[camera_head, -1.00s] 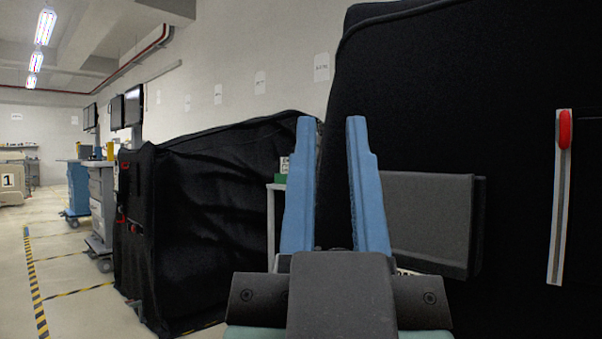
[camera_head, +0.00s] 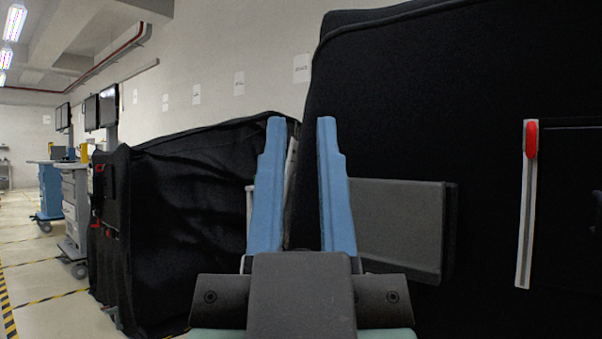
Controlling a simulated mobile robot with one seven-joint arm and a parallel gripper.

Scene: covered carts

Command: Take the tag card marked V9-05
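No card that I can read as V9-05 shows in the head view. Several small white paper sheets hang on the far wall, one of them a wall sheet (camera_head: 302,68), and their print is too small to read. My gripper (camera_head: 301,125) points forward with its two blue fingers apart and nothing seen between them. It appears in front of the gap between two black covered carts. The right covered cart (camera_head: 420,90) fills the right side and bears a grey flap panel (camera_head: 400,225), partly behind the right finger.
The left covered cart (camera_head: 200,220) stands farther off. The right cart has a pale vertical strip with a red pull (camera_head: 531,140). Grey and blue carts with monitors (camera_head: 108,106) stand far left. Floor with striped tape (camera_head: 40,299) is open at the left.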

